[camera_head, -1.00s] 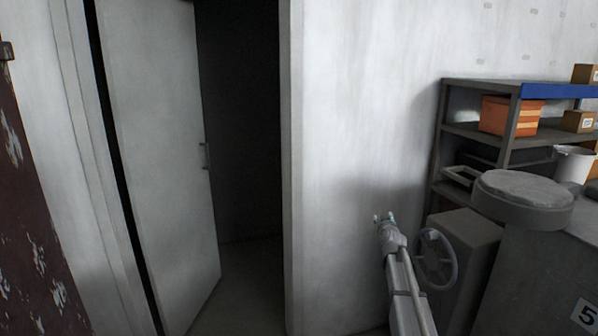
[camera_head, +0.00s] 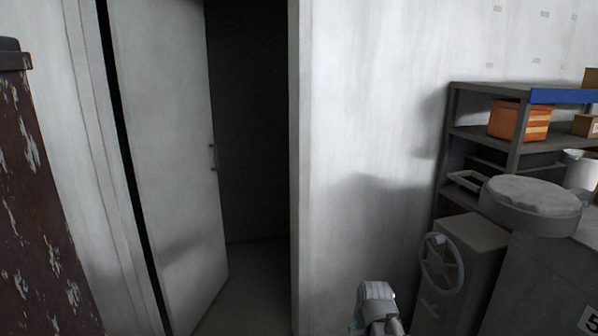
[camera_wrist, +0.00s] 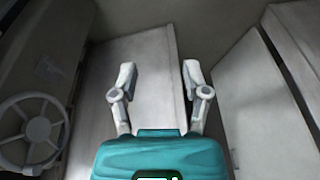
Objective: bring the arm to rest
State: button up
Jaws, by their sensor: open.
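My gripper (camera_wrist: 158,85) shows in the wrist view with its two grey fingers spread apart and nothing between them. Behind the fingers is a pale flat surface. In the head view my arm reaches up from the bottom edge, right of centre, and its fingertips cannot be made out there. The arm stands apart from the handwheel (camera_head: 441,263), which is to its right.
A grey door (camera_head: 172,170) stands ajar at the left, with a dark opening beside it. A machine with a round top (camera_head: 530,205) and a shelf (camera_head: 483,133) with an orange box (camera_head: 519,120) stand at the right. A peeling brown post (camera_head: 38,200) is at far left.

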jog(key=s+m+g, duration=0.1)
jog(key=s+g, duration=0.2)
jog(key=s, duration=0.6)
jog(key=shift+s+a+f+h, duration=0.15)
jog(key=shift+f+h, duration=0.05)
jog(key=shift+h, duration=0.1)
dwell(1.8)
